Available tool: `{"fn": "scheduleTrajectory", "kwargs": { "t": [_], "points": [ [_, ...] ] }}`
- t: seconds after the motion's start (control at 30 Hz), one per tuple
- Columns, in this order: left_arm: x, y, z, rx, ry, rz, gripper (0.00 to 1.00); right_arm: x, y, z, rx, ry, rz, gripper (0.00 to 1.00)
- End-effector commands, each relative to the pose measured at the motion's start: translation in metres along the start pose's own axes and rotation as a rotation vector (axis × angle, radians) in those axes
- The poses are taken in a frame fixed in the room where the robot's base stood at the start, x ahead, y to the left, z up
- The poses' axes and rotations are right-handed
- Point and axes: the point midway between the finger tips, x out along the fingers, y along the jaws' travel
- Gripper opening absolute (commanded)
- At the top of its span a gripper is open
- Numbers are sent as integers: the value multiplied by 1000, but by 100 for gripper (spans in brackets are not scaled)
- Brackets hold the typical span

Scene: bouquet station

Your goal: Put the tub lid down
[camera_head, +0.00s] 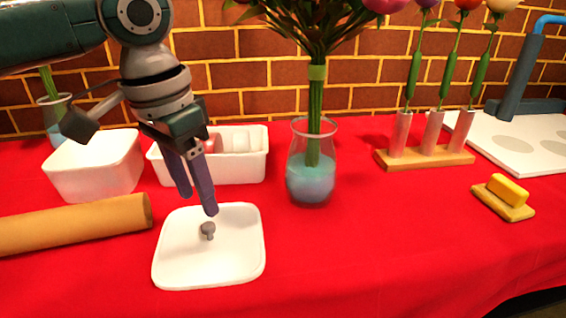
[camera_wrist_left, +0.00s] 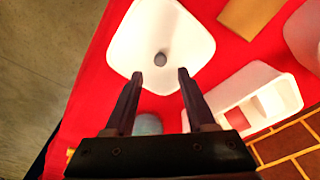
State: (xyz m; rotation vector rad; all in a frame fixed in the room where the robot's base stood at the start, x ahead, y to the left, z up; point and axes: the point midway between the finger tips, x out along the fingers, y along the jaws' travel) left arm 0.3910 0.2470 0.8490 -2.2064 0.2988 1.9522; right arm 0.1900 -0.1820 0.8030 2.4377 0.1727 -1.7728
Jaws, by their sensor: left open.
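The tub lid (camera_head: 240,262) is a white rounded square with a small grey knob (camera_head: 208,230) in its middle. It lies flat on the red tablecloth at the front, and it also shows in the left wrist view (camera_wrist_left: 190,32). My left gripper (camera_head: 201,204) is just above the lid's far part, its fingers pointing down. In the left wrist view the fingers (camera_wrist_left: 157,80) are apart with nothing between them, and the knob is beyond their tips. A white tub (camera_head: 95,165) stands behind the lid to the left. My right gripper is not in view.
A brown paper roll (camera_head: 75,224) lies left of the lid. A white divided box (camera_head: 235,175) stands behind it. A glass vase (camera_head: 310,178) with a bouquet stands to the right. A flower rack (camera_head: 425,159) and a yellow block (camera_head: 508,189) are farther right. The front right cloth is clear.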

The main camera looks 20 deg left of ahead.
Motion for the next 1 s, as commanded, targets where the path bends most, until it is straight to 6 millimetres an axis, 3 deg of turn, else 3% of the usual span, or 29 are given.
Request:
{"fn": "scheduleTrajectory", "kwargs": {
  "t": [0.03, 0.1, 0.37, 0.47, 0.53, 0.7, 0.8, 0.9, 1.0],
  "points": [
    [-16, 0, -1, 1, 3, -1, 56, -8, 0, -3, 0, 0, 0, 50],
    [-31, 0, -1, 1, 4, -1, 56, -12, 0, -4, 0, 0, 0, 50],
    [-62, 1, 0, 3, 0, 0, 56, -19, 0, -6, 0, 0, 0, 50],
    [-55, 13, 4, 35, 2, 10, 56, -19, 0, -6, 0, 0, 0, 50],
    [-40, 33, 10, 84, 11, 26, 56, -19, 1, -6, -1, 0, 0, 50],
    [-1, 104, 41, 201, 94, 98, 56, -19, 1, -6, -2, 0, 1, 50],
    [9, 135, 65, 194, 159, 129, 56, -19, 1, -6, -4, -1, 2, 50],
    [12, 148, 92, 132, 207, 125, 56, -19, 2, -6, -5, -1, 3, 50],
    [11, 144, 122, 46, 221, 84, 56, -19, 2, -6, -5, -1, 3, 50]
  ]
}}
